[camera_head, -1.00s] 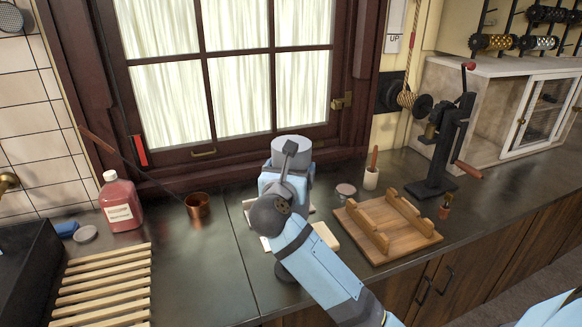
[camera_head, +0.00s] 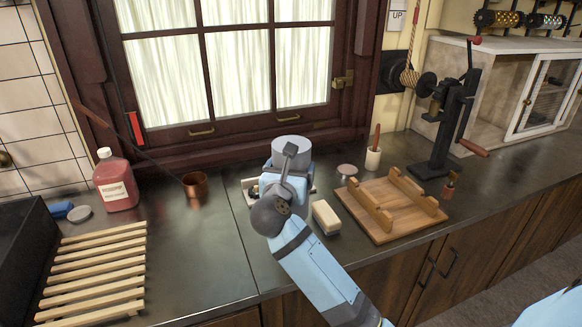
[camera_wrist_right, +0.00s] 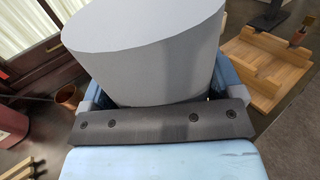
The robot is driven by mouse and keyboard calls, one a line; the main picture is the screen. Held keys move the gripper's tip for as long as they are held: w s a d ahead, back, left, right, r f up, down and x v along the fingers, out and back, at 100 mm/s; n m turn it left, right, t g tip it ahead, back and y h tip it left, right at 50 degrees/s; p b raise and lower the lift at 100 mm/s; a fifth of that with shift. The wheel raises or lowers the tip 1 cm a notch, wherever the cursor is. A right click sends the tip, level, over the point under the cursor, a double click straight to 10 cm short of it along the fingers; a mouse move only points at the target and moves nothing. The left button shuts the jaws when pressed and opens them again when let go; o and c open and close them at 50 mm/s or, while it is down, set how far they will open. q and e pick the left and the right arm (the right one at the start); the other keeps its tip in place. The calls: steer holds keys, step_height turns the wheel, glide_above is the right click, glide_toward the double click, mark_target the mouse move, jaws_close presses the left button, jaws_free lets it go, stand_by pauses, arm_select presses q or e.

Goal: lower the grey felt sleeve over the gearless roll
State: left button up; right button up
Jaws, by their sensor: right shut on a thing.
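The grey felt sleeve (camera_head: 291,146) stands upright in my right gripper (camera_head: 287,178), above the counter in front of the window. In the right wrist view the sleeve (camera_wrist_right: 150,45) fills the top middle, with the gripper (camera_wrist_right: 160,98) shut around it, a finger showing at each side. The sleeve's lower end is hidden by the gripper and wrist. I cannot make out the gearless roll; whatever lies under the sleeve is mostly hidden, with only a pale tray edge (camera_head: 248,193) showing beside the gripper. My left gripper is not in view.
A cream block (camera_head: 326,217) and a wooden cradle (camera_head: 385,222) lie to the right. A black crank stand (camera_head: 440,150) is behind them. A copper pot (camera_head: 195,184), pink bottle (camera_head: 116,180) and slatted rack (camera_head: 95,270) are to the left. Counter between pot and arm is clear.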

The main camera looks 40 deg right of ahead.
steer(key=shift+f+b, duration=1.05)
steer(key=shift+f, duration=1.05)
steer(key=o, duration=0.8)
steer(key=shift+c, duration=0.2)
